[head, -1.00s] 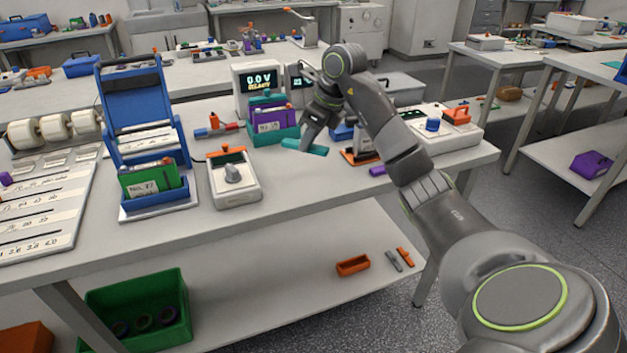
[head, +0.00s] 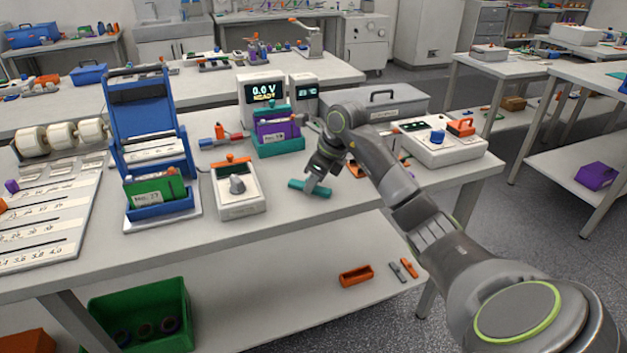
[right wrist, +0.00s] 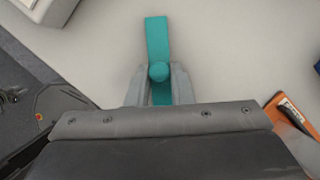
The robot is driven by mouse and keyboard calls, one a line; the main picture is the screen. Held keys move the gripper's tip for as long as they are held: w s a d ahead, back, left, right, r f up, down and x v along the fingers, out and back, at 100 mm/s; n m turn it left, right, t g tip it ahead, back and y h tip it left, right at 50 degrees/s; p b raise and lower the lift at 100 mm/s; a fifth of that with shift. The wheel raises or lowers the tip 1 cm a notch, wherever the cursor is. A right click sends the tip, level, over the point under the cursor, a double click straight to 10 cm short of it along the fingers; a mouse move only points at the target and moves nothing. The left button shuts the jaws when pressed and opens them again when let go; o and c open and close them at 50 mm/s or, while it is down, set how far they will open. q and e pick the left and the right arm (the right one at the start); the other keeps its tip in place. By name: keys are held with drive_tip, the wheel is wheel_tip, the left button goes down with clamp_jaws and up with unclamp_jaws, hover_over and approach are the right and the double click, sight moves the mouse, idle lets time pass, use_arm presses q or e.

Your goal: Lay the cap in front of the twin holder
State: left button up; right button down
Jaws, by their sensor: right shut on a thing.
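The cap is a teal bar (head: 298,185) with a round knob, which the right wrist view shows from above (right wrist: 158,35). My right gripper (head: 313,183) is shut on the cap's knob; its fingers (right wrist: 158,88) show on both sides of it. The cap is over the table's front part; I cannot tell whether it touches the top. A teal holder (head: 283,149) with a purple block (head: 272,131) in it stands behind and to the left of the cap, apart from it; it looks like the twin holder. My left gripper is out of view.
A white box with a grey knob (head: 238,205) stands left of the cap. A blue stand (head: 165,210) with a green block is farther left. A grey lidded case (head: 388,105) and a white device (head: 455,153) are at the right. Bare tabletop lies around the cap.

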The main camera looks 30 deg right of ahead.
drive_tip(key=c, duration=1.3)
unclamp_jaws()
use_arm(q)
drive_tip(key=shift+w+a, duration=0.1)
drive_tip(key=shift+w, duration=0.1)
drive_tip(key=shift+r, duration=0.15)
use_arm(e)
drive_tip(key=shift+r, duration=0.1)
drive_tip(key=shift+r+p, duration=0.25)
drive_tip(key=shift+p, duration=0.05)
use_arm(q)
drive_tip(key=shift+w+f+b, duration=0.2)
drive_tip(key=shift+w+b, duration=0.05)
drive_tip(key=shift+b, duration=0.15)
use_arm(e)
drive_tip(key=v, duration=1.1)
drive_tip(key=shift+s+d+r, duration=0.1)
drive_tip(key=shift+r, duration=0.2)
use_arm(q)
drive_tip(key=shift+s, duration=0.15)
